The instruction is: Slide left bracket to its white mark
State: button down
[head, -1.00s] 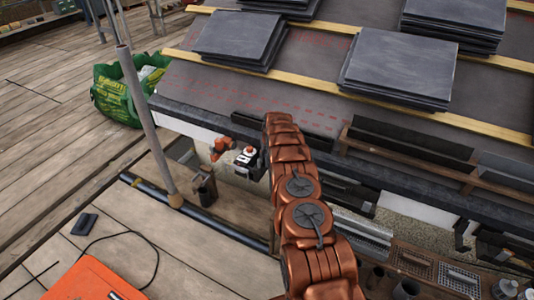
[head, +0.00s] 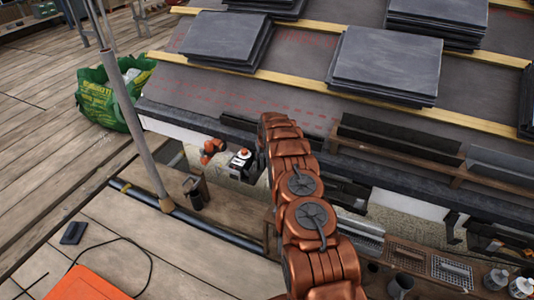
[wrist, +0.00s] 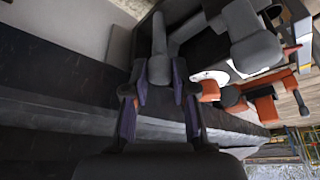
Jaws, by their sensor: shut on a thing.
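In the wrist view my gripper (wrist: 163,85) is shut on a dark grey bar (wrist: 159,38) that runs up between its two fingers. The bar seems to be part of the left bracket; its full shape cannot be made out. In the head view my copper-coloured arm reaches to the eave edge and hides the gripper and the bracket. A white mark cannot be picked out for certain in either view.
A black and white device with an orange knob (head: 241,162) and an orange tool (head: 212,149) sit left of my arm. A dark trough (head: 400,140) lies to the right. Slate stacks (head: 385,62) lie on the roof. A pole (head: 130,110) stands at left.

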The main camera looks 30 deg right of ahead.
jog(key=shift+s+d, duration=0.2)
jog(key=shift+s, duration=0.05)
jog(key=c, duration=1.2)
grip_release()
jog(key=shift+v, duration=5.95)
